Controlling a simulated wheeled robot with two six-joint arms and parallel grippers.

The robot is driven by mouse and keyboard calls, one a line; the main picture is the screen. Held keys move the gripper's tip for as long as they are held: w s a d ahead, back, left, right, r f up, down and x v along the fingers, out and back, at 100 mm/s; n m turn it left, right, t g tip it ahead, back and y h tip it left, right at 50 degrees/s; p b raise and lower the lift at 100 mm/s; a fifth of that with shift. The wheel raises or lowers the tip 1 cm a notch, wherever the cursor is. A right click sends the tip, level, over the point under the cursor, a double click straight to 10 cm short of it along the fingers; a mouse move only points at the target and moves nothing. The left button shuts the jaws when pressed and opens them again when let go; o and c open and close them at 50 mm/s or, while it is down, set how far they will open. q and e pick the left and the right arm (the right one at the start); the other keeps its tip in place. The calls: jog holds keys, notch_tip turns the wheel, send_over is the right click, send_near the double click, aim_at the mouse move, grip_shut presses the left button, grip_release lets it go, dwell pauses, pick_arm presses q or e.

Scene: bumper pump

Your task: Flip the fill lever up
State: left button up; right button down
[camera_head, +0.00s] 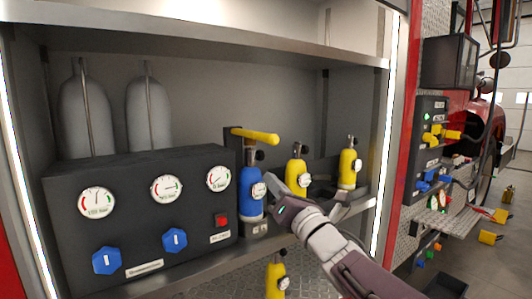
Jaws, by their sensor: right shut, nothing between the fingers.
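The fill lever (256,136) is a yellow bar on a dark upright block (232,142) beside the gauge panel. It points to the right and lies nearly level, its free end slightly lower. Below it a blue cylinder (250,195) with a round gauge stands in the rack. My right gripper (278,184) is shut and empty, just right of the blue cylinder. It is below the lever's free end and apart from the lever. It partly hides the rack behind it. My left gripper is not in view.
A black panel (140,180) with dials, blue knobs and a red switch stands at left. Yellow cylinders (347,168) stand in the rack at right. A shelf (200,38) runs above. The space directly above the lever is clear.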

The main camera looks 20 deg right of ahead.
jog(key=p, duration=0.2)
send_near(253, 138)
jog(key=w+a+f, duration=0.2)
jog(key=w+f, duration=0.1)
jog(key=d+r, duration=0.1)
jog(key=r+p, duration=0.1)
jog(key=r, duration=0.1)
jog(key=shift+w+d, duration=0.1)
jog(key=shift+d, duration=0.3)
jog(key=shift+r+p, duration=0.1)
jog(key=shift+p, duration=0.2)
